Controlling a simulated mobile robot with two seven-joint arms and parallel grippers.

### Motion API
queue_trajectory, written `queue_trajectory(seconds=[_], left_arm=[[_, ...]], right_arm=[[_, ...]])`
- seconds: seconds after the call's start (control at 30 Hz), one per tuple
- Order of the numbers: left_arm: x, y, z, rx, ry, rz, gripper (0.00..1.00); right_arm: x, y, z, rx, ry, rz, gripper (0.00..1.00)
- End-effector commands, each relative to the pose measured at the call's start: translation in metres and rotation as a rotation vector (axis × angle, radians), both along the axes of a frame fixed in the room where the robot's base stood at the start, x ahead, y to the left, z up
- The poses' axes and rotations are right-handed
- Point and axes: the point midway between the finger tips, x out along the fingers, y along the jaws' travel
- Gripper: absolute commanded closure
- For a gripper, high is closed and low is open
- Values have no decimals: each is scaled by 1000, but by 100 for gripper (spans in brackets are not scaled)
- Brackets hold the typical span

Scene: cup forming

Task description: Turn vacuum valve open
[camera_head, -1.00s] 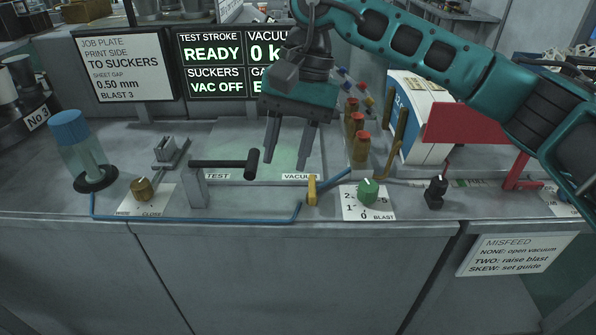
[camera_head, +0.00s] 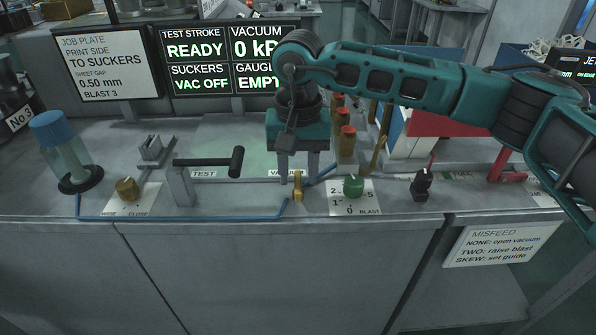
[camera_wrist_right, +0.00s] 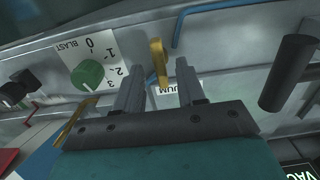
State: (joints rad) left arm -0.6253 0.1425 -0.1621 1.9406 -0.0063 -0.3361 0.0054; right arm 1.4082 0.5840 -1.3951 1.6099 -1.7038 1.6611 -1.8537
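The vacuum valve shows as a small yellow lever (camera_head: 298,187) standing upright at the bench's front edge, by the partly covered VACUUM label. It also shows in the right wrist view (camera_wrist_right: 157,62), with its lower end between the fingertips in the picture. My right gripper (camera_head: 298,178) is open and empty, pointing down just behind and above the lever. In the right wrist view the gripper (camera_wrist_right: 157,72) has one finger on each side of the lever. I cannot tell whether either finger touches it. My left gripper is not in view.
A green blast knob (camera_head: 353,187) stands close right of the valve. A black-handled test lever (camera_head: 210,162) is to the left. A blue tube (camera_head: 180,217) runs along the front edge. Orange-capped bottles (camera_head: 346,143) stand behind right. The screen (camera_head: 215,80) reads VAC OFF and 0 kPa.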

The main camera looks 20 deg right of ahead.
Motion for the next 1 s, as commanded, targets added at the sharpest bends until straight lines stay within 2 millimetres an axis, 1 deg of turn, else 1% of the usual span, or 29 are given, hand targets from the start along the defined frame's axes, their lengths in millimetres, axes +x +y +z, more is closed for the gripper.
queue_trajectory(seconds=[0.03,0.13,0.43,0.83,1.0], left_arm=[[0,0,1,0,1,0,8],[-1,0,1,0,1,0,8],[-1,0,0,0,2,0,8],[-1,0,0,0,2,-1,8],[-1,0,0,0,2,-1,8]], right_arm=[[0,0,-5,0,3,0,61],[0,0,-10,-1,1,0,61],[0,0,-12,0,0,-1,61],[0,0,-12,0,1,-1,99],[0,0,-12,0,1,-1,100]])
